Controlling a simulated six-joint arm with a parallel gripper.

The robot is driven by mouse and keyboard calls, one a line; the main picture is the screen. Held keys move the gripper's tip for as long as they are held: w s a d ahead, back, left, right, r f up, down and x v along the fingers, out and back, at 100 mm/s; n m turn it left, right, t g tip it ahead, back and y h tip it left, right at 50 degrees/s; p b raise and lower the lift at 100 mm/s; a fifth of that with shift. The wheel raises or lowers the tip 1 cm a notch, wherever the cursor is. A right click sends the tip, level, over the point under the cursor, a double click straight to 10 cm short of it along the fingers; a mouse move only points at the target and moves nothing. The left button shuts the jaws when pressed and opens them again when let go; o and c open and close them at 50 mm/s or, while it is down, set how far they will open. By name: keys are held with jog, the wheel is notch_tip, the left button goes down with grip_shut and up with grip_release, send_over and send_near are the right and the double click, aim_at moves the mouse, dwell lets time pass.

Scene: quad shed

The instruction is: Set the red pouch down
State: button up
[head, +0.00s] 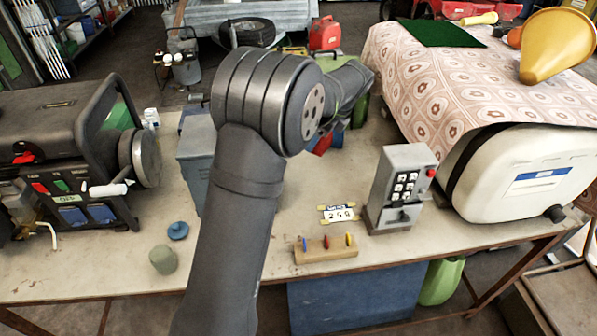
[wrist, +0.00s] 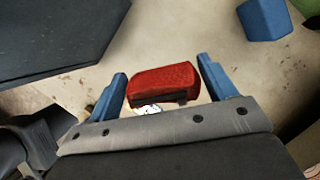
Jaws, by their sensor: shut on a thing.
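The red pouch (wrist: 165,82) lies between the two blue fingers of my gripper (wrist: 163,80) in the wrist view, with both fingers close against its sides. My gripper is shut on it. In the head view the pouch (head: 322,144) shows only in part beyond my arm, over the far middle of the workbench (head: 285,215). The gripper (head: 330,140) is mostly hidden there by my own wrist. I cannot tell whether the pouch touches the bench top. A small white patch shows just below the pouch in the wrist view.
A grey-blue box (head: 193,160) stands left of my arm, and a generator (head: 60,150) farther left. A keypad box (head: 398,190), a number plate (head: 338,213) and a wooden block with coloured pegs (head: 326,250) are nearer. A cloth-covered white tank (head: 520,175) fills the right.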

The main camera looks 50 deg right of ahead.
aim_at(326, 150)
jog(key=s+f, duration=0.2)
jog(key=shift+s+a+f+m, duration=0.2)
jog(key=shift+s+a+m, duration=0.1)
jog(key=shift+s+m, duration=0.1)
jog(key=shift+f, duration=0.3)
jog(key=w+f, duration=0.2)
jog(key=w, duration=0.1)
jog(key=w+f, duration=0.2)
jog(key=w, duration=0.2)
jog(key=w+f, duration=0.3)
jog(key=w, duration=0.1)
jog(key=shift+d, duration=0.4)
jog(key=shift+f, duration=1.95)
jog(key=shift+f, duration=0.1)
jog(key=o, duration=1)
jog(key=v, duration=1.2)
jog(key=shift+a, duration=0.2)
